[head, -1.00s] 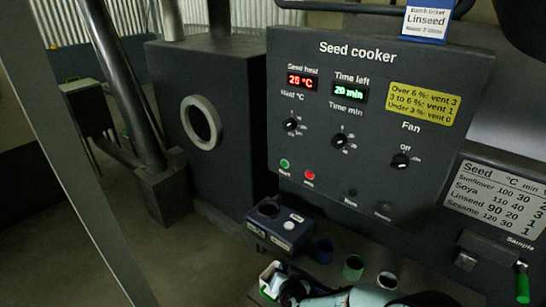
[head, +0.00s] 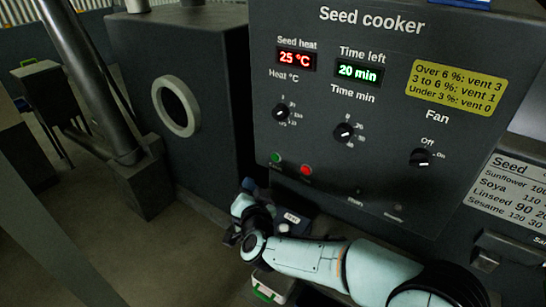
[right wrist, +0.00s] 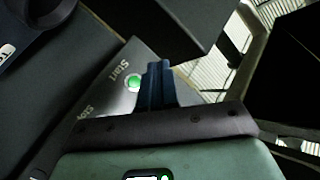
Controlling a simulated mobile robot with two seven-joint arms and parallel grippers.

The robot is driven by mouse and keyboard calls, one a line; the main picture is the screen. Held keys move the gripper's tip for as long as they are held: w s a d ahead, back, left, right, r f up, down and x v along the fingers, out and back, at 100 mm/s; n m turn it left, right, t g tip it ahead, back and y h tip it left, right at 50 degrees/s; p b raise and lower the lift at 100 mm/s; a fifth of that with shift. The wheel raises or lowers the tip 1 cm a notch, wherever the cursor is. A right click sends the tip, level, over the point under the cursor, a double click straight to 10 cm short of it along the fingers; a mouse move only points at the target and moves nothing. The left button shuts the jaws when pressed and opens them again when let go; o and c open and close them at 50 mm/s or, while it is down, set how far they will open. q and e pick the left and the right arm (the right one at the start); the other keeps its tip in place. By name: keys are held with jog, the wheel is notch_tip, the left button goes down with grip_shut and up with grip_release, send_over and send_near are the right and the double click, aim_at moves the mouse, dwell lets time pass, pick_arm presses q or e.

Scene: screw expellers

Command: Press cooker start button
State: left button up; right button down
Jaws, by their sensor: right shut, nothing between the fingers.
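The seed cooker panel (head: 330,115) fills the middle of the head view. Its green start button (head: 276,158) is at the panel's lower left, left of a red button (head: 305,170). In the right wrist view the green button (right wrist: 133,82) is beside the "Start" lettering. My right gripper (head: 248,184) is below and left of the green button in the head view. Its blue fingers (right wrist: 158,82) are shut and empty, showing just right of the button in the wrist view, with no clear contact. My left gripper is not in view.
The panel shows a heat display (head: 295,60), a time display (head: 359,72) and a fan knob (head: 420,157). A dark box with a round port (head: 176,106) stands to the left. A small blue device (head: 293,221) sits below the panel, partly hidden by my arm.

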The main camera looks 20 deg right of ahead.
aim_at(275, 158)
jog(key=w+d+b, duration=0.1)
jog(key=w+d, duration=0.4)
jog(key=d, duration=0.2)
jog(key=shift+w+b, duration=0.3)
jog(key=shift+d, duration=0.1)
dwell(2.0)
jog(key=shift+w+d, duration=0.25)
jog(key=shift+w+d, duration=0.25)
jog(key=shift+d, duration=0.1)
dwell(1.0)
jog(key=shift+a, duration=0.1)
jog(key=shift+s+a, duration=0.5)
jog(key=shift+a, duration=0.05)
